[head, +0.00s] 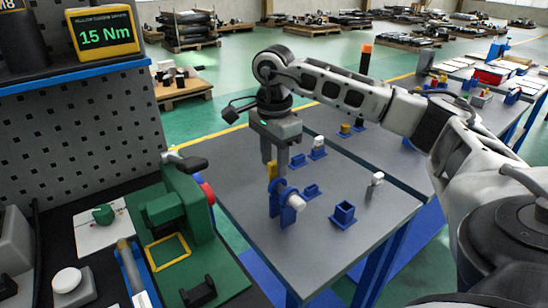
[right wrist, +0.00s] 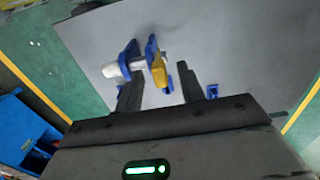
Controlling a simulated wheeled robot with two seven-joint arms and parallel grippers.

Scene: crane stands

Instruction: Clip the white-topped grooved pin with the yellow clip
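The white-topped pin (head: 297,203) lies level in a blue stand (head: 276,204) near the front left of the grey table. In the right wrist view its white top (right wrist: 112,70) points left and its shaft passes through the blue stand (right wrist: 130,56). The yellow clip (head: 271,171) is at the pin's far end, beside the stand. My right gripper (head: 274,168) points down just above the clip. In the right wrist view the right gripper (right wrist: 160,88) is open, with the clip (right wrist: 155,62) ahead of and between its fingers, apparently touching neither. My left gripper is not in view.
Another white-topped piece (head: 318,143) stands behind. A green fixture (head: 185,205) on the black bench lies left.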

